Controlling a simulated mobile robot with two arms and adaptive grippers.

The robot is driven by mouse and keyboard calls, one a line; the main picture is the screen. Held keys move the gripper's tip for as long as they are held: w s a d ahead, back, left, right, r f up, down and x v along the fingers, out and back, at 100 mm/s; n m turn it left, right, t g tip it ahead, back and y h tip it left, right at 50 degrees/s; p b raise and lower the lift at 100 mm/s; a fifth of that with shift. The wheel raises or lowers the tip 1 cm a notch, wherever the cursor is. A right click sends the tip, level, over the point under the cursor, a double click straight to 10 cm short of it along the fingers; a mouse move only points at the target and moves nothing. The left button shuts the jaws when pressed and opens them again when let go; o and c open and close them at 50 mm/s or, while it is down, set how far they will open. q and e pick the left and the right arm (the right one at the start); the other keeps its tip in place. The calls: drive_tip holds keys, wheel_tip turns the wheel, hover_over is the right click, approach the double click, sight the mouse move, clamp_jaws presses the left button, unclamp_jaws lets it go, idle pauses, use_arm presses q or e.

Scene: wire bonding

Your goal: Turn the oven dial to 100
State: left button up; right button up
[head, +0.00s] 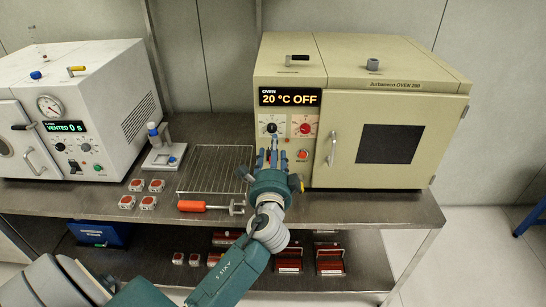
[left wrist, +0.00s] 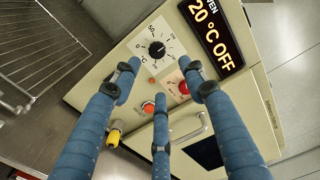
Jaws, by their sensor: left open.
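The beige oven (head: 340,62) stands at the right of the bench, its display (head: 290,97) reading "20 °C OFF". Below the display are a black dial (head: 271,127) on a white scale and a red dial (head: 304,127). In the left wrist view, the black dial (left wrist: 157,49) shows beyond the fingertips, with the red dial (left wrist: 184,87) partly beside a finger. My left gripper (head: 272,146) is open, in front of the panel just below the black dial. Its fingers (left wrist: 161,75) are spread and hold nothing. I cannot tell whether they touch the panel. My right gripper is not in view.
The oven door handle (head: 332,149) and a red button (head: 303,154) are right of my gripper. A wire rack (head: 212,167), an orange-handled tool (head: 203,206) and several small red-and-white parts (head: 148,202) lie left. A white vacuum oven (head: 95,85) stands at far left.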

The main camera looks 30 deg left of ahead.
sight(272, 130)
use_arm(q)
drive_tip(key=v, duration=0.2)
drive_tip(key=shift+s+d, duration=0.2)
drive_tip(key=shift+s, duration=0.05)
drive_tip(key=w+a+n+b, duration=0.2)
drive_tip(key=w+n, duration=0.1)
drive_tip(key=w+a+n+b, duration=0.2)
drive_tip(key=w+n, duration=0.1)
drive_tip(key=w+a+n+b, duration=0.2)
drive_tip(key=w+a+n, duration=0.1)
drive_tip(key=w, duration=0.1)
drive_tip(key=shift+w+a+n, duration=0.1)
drive_tip(key=shift+n, duration=0.2)
drive_tip(key=shift+f, duration=0.1)
